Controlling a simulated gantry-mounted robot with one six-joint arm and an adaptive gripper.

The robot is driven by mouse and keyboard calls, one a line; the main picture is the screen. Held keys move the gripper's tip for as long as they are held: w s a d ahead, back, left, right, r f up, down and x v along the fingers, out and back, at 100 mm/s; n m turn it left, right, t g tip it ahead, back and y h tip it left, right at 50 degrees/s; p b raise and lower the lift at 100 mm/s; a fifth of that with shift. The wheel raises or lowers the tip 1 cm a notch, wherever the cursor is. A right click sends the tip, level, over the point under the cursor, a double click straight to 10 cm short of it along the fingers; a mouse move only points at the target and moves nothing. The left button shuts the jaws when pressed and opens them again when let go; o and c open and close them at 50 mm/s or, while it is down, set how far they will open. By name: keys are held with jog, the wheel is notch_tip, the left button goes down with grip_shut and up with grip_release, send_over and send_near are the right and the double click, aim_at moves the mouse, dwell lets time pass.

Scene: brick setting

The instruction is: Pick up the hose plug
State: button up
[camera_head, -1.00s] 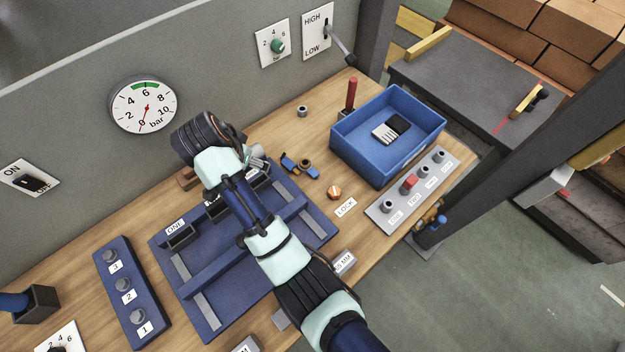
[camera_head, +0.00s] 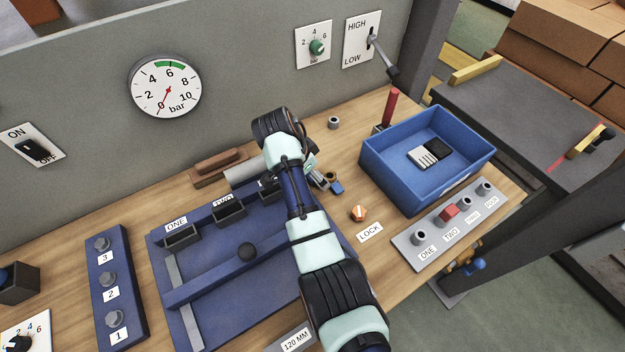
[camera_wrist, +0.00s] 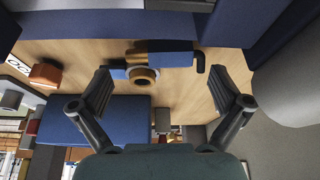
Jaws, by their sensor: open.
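A small blue and brass fitting with a ring lies on the wooden bench; it looks like the hose plug, though I cannot be sure. In the head view it (camera_head: 336,187) is partly covered by my arm. In the wrist view the fitting (camera_wrist: 143,76) lies ahead, between the lines of my fingers, with its ring left of centre and a blue body and dark hooked end to the right. My gripper (camera_wrist: 163,82) is open and empty, apart from the fitting. In the head view the fingers are largely hidden by the wrist.
A blue bin (camera_head: 403,182) with a black and white item stands right of the fitting. A blue fixture (camera_head: 205,265) lies left. An orange knob (camera_head: 358,213), a grey ring (camera_head: 334,122), a red lever (camera_head: 390,108) and a peg strip (camera_head: 432,251) are nearby.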

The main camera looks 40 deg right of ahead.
jog(key=shift+x, duration=0.85)
jog(key=c, duration=1.3)
notch_tip(320, 180, up, 20)
jog(key=p, duration=0.7)
